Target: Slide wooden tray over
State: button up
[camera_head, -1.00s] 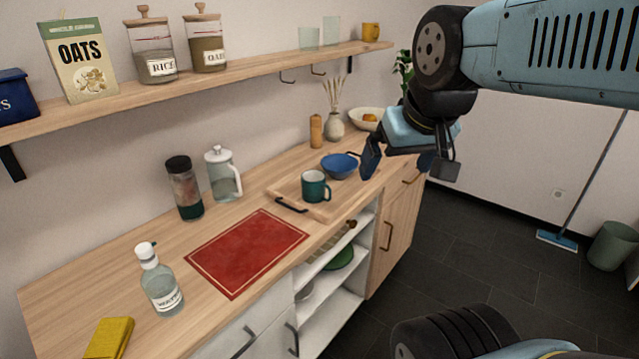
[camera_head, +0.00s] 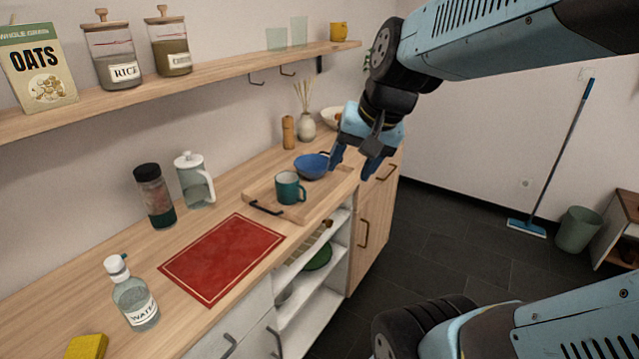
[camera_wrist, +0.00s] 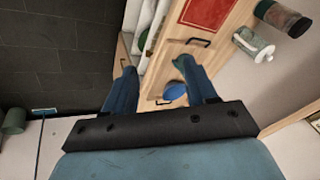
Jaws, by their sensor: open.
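The wooden tray (camera_head: 318,203) lies on the counter, with a dark handle at its near-left end. A teal mug (camera_head: 290,188) and a blue bowl (camera_head: 312,166) stand on it. Nothing is between the fingers' tips that I can see held.
A red mat (camera_head: 224,258) lies left of the tray. A water bottle (camera_head: 134,298), a dark-lidded jar (camera_head: 155,197) and a glass press (camera_head: 195,182) stand on the counter. A pepper mill (camera_head: 289,133) and a vase (camera_head: 306,127) stand behind. Open shelves (camera_head: 318,285) lie below the front edge.

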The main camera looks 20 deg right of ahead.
jog(key=w+f+m, duration=0.1)
jog(key=w+m, duration=0.1)
jog(key=w+d+f+m+y, duration=0.1)
jog(key=w+m, duration=0.1)
jog(key=w+f+m+y, duration=0.1)
jog(key=w+f+m, duration=0.1)
jog(key=shift+w+d+m, duration=0.3)
jog(key=shift+w, duration=0.1)
jog(key=c, duration=0.6)
jog(key=w+d+f+m, duration=0.1)
jog(key=w+d+f+m+y, duration=0.1)
jog(key=w+m, duration=0.1)
jog(key=w+d+f+m, duration=0.1)
jog(key=m, duration=0.1)
jog(key=shift+w+f, duration=0.3)
jog(key=shift+w, duration=0.1)
grip_shut()
jog(key=w+d+f+m+t+y, duration=0.1)
jog(key=w+d+f+m+t, duration=0.1)
jog(key=w+d+f+m, duration=0.3)
jog(key=m+t, duration=0.1)
jog(key=m, duration=0.7)
send_near(333, 195)
notch_tip(333, 195, down, 4)
jog(key=w+a, duration=0.1)
jog(key=w+a+h, duration=0.1)
jog(key=shift+w+a, duration=0.1)
jog(key=shift+w, duration=0.15)
jog(key=shift+w+a, duration=0.35)
jog(key=shift+w, duration=0.1)
